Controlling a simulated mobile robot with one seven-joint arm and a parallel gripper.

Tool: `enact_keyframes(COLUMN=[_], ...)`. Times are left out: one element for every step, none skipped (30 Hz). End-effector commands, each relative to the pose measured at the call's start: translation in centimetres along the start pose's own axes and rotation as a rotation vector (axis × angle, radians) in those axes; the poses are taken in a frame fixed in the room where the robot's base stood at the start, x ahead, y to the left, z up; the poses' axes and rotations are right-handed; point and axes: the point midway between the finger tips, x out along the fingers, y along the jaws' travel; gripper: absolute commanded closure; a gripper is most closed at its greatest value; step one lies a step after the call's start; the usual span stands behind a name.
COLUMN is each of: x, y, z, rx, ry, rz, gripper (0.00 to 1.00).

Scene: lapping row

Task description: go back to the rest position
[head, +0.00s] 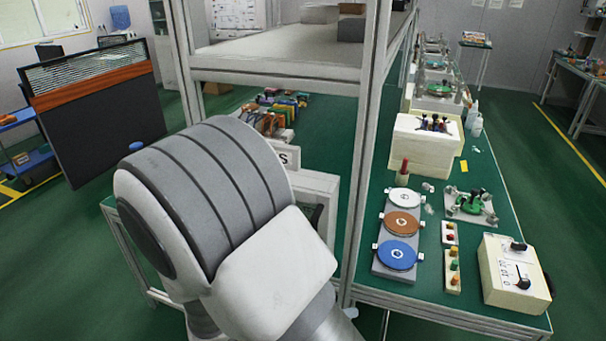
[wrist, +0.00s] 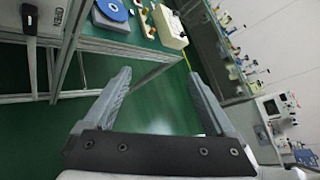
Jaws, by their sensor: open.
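My gripper (wrist: 160,95) shows in the wrist view with its two grey fingers spread wide apart. Nothing is between the fingers; behind them are the green floor and the bench edge. In the head view my own arm fills the lower left and middle, and the gripper itself is hidden there. The gripper is apart from the bench and touches nothing that I can see.
The green bench (head: 500,185) at right carries a plate with white, brown and blue discs (head: 398,254), a cream control box (head: 510,275) and a cream machine (head: 425,145). A metal shelf frame (head: 365,150) stands close to my arm. Floor at left (head: 90,240) is clear.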

Motion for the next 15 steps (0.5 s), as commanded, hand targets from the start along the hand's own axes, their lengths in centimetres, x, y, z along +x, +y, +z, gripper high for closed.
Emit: enact_keyframes(x=[0.4, 0.6, 0.9, 1.0, 1.1, 1.2, 1.3, 1.4, 1.4, 1.4, 1.4, 1.4, 1.4, 1.4, 1.3], y=[-1.3, -2.0, -2.9, -3.5, -4.1, -5.0, -5.6, -6.2, -7.0, -7.5, -8.1, -8.8, -9.4, -9.9, -10.5], z=[0.6, 0.7, 0.9, 1.0, 1.1, 1.2, 1.3, 1.4, 1.5, 1.6, 1.7, 1.8, 1.9, 2.0, 2.1], rx=[0.103, 0.162, 0.241, 0.3, 0.359, 0.438, 0.498, 0.559, 0.639, 0.7, 0.761, 0.842, 0.903, 0.964, 1.047], ry=[0.075, 0.117, 0.17, 0.21, 0.249, 0.3, 0.338, 0.377, 0.426, 0.462, 0.498, 0.545, 0.579, 0.614, 0.66], rz=[-0.01, -0.018, -0.029, -0.036, -0.044, -0.057, -0.067, -0.077, -0.091, -0.102, -0.113, -0.129, -0.141, -0.153, -0.168], gripper=[0.1, 0.1, 0.1, 0.1, 0.1, 0.1, 0.1, 0.1, 0.1, 0.1, 0.1, 0.1, 0.1, 0.1, 0.1])
